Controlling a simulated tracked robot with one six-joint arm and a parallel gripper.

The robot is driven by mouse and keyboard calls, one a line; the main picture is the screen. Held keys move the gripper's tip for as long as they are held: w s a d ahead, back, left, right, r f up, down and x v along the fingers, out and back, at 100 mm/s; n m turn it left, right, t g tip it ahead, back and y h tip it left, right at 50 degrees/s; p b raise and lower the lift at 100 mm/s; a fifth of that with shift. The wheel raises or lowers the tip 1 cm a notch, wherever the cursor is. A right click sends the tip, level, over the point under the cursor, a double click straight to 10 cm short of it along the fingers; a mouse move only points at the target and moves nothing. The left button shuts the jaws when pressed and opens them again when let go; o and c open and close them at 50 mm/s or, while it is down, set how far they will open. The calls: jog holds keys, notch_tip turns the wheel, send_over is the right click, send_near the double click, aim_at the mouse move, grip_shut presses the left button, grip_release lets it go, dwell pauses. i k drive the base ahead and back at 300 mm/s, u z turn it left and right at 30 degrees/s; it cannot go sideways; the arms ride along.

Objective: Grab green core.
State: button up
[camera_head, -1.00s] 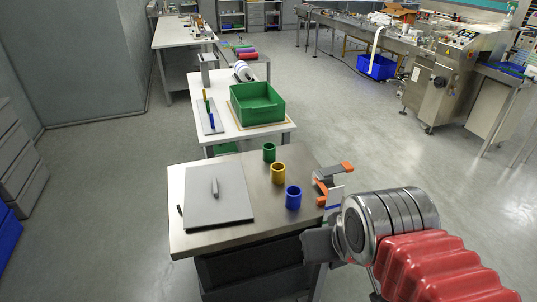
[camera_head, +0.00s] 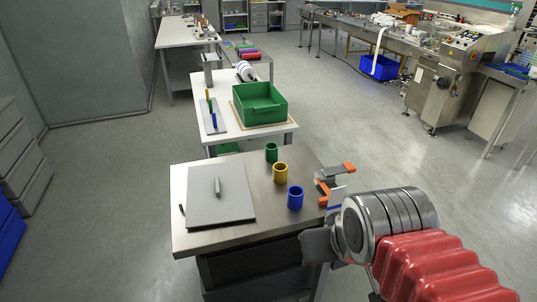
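The green core (camera_head: 271,152) is a short upright hollow cylinder near the far right corner of the steel-topped table (camera_head: 265,225). A yellow core (camera_head: 280,173) and a blue core (camera_head: 295,197) stand in front of it, in a row toward me. My arm reaches in from the lower right with its silver wrist beside the table's right edge. A grey and orange bracket-like piece (camera_head: 322,187) shows just beyond the wrist, apart from the cores. The green core stands free.
A grey plate (camera_head: 205,208) with a small upright piece (camera_head: 218,187) covers the table's left part. A white table (camera_head: 221,134) behind holds a green bin (camera_head: 259,105). A steel machine (camera_head: 447,88) stands at right, with clear floor before it.

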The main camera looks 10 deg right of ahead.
aim_at(271, 152)
jog(key=u, duration=4.4)
jog(key=k, duration=1)
jog(key=u, duration=0.05)
